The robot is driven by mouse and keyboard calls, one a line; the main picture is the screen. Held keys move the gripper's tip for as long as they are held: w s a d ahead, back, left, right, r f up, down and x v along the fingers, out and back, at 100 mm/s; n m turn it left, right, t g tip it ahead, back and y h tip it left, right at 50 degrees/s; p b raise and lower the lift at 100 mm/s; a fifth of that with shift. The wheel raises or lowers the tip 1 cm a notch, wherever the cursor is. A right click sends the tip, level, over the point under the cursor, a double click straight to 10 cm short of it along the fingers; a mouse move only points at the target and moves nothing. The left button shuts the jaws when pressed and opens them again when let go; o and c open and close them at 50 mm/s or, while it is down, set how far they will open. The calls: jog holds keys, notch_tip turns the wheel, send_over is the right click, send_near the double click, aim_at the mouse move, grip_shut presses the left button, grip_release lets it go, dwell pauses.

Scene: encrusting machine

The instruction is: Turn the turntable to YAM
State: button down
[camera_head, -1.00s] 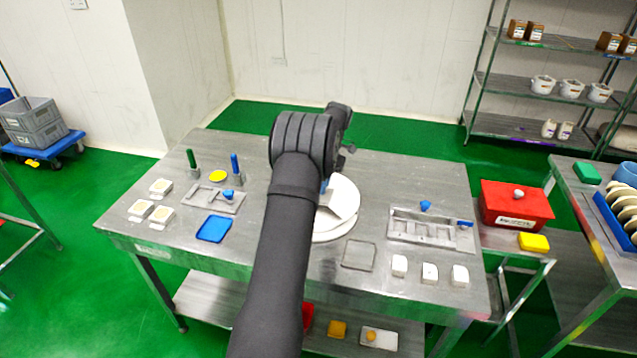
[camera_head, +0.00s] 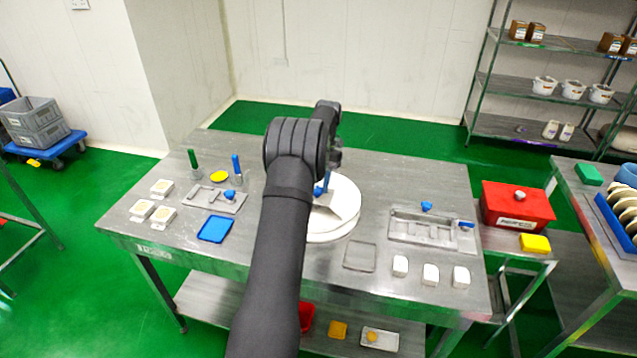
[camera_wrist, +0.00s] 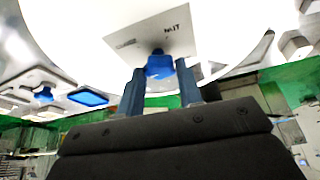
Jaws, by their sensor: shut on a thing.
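The white round turntable (camera_head: 345,218) sits in the middle of the steel table, partly hidden behind my arm. A pale square plate with printed words lies on it; in the wrist view the plate (camera_wrist: 135,38) shows one word that looks like "NUT" and another too blurred to read. A blue knob (camera_wrist: 160,66) stands at the plate. My gripper (camera_wrist: 160,82) is shut on the blue knob, one finger on each side. In the head view my arm hides most of the gripper. I cannot make out the word YAM.
A grey tray with blue-handled parts (camera_head: 432,232) and several white blocks (camera_head: 430,274) stand right of the turntable. A blue tray (camera_head: 216,229) and a grey fixture (camera_head: 207,198) lie left. A red box (camera_head: 516,206) stands beyond the table's right end.

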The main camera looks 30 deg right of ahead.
dwell(0.5)
jog(key=c, duration=1)
grip_release()
jog(key=v, duration=0.7)
jog(key=shift+r, duration=0.2)
jog(key=shift+w+d, duration=0.1)
